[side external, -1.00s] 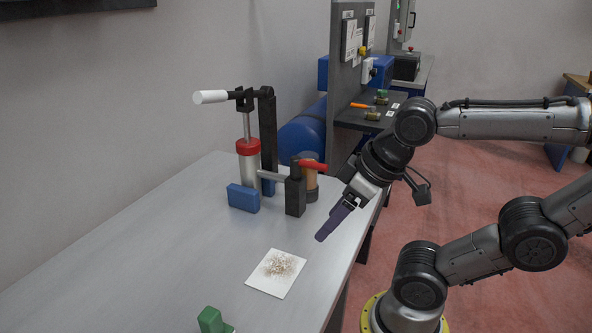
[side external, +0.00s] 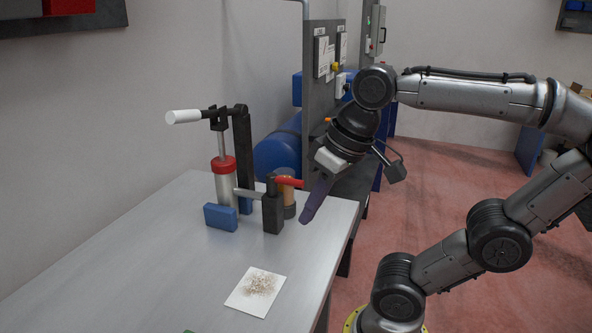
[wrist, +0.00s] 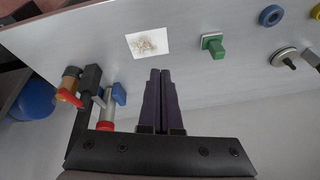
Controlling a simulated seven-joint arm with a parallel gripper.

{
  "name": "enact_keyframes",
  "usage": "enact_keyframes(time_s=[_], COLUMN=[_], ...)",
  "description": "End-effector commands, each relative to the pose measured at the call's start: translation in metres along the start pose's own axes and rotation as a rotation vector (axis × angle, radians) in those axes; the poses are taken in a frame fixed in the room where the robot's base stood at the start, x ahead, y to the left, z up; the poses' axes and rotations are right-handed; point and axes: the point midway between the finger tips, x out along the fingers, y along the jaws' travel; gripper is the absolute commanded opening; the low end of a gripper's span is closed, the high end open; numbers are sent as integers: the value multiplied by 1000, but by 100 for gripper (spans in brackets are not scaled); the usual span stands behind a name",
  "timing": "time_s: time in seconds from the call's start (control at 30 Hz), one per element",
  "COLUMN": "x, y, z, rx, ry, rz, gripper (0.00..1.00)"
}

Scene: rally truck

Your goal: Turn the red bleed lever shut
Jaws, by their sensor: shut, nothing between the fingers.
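The red bleed lever (side external: 289,182) sits on top of a dark valve block (side external: 272,211) joined by a grey pipe to the hand pump (side external: 227,188). The lever points right in the side view, towards my gripper. In the wrist view the red lever (wrist: 69,97) shows at the left, beside the dark block (wrist: 91,77). My gripper (side external: 305,219) has its purple fingers together and empty, pointing down just right of the lever. In the side view they look close to it, but I cannot tell if they touch. In the wrist view the fingers (wrist: 160,73) are clear of the lever.
An amber cylinder (side external: 288,200) stands behind the block, under the lever. A blue block (side external: 221,217) sits before the pump. A speckled white card (side external: 256,291) lies on the table (side external: 150,275). A green piece (wrist: 213,45) and round parts lie farther along. Open tabletop lies between.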

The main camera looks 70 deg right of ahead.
Motion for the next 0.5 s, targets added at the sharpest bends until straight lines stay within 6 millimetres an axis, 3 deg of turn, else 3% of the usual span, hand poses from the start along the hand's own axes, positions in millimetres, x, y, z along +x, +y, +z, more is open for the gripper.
enact_keyframes(time_s=[0.1,0.27,0.5], x=[-26,-52,-65], y=[-2,7,51], z=[-35,-88,-167], rx=[146,364,682], ry=[-53,-138,-252], rz=[16,49,99], gripper=[0,0,0])
